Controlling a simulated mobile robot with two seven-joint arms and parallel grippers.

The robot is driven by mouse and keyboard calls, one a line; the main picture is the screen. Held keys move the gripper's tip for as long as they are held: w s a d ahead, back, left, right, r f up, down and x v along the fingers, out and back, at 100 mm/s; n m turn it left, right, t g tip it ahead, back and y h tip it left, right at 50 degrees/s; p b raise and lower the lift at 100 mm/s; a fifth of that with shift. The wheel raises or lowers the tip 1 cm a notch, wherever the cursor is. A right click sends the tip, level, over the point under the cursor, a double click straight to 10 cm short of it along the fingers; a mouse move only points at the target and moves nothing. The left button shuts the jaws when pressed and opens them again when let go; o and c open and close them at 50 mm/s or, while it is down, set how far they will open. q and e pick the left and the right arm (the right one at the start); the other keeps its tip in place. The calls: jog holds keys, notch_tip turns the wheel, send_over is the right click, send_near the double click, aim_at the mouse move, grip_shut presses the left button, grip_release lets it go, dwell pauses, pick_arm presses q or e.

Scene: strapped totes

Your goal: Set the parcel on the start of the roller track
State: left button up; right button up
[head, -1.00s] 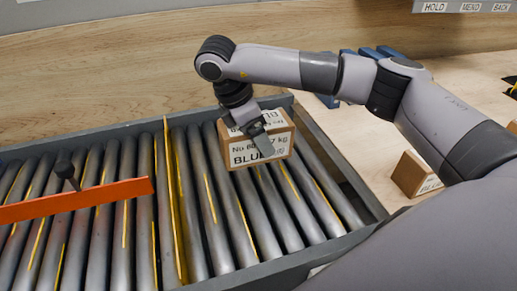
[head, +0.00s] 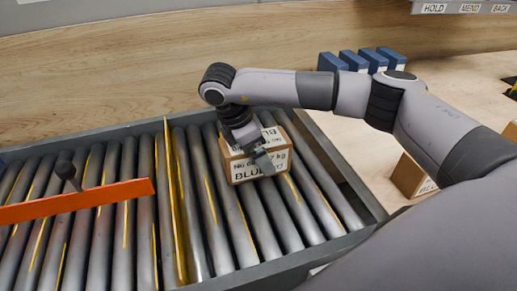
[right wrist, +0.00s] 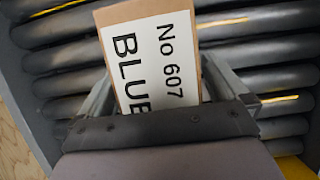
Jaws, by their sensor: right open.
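The parcel (head: 240,170), a brown cardboard box with white labels reading BLUE, rests on the grey rollers at the right end of the roller track (head: 300,240). My right gripper (head: 262,160) is at the parcel from above, its fingers open on either side of it. In the right wrist view the parcel's label (right wrist: 155,60) shows between the two spread fingers (right wrist: 160,95). Whether a finger still touches the box I cannot tell. My left gripper is not in view.
A thin yellow divider (head: 172,200) stands across the rollers left of the parcel. Another brown box (head: 408,178) stands on the wooden surface at right. Several blue boxes (head: 360,60) stand behind.

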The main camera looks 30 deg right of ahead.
jog(key=v, duration=1.2)
dwell(0.3)
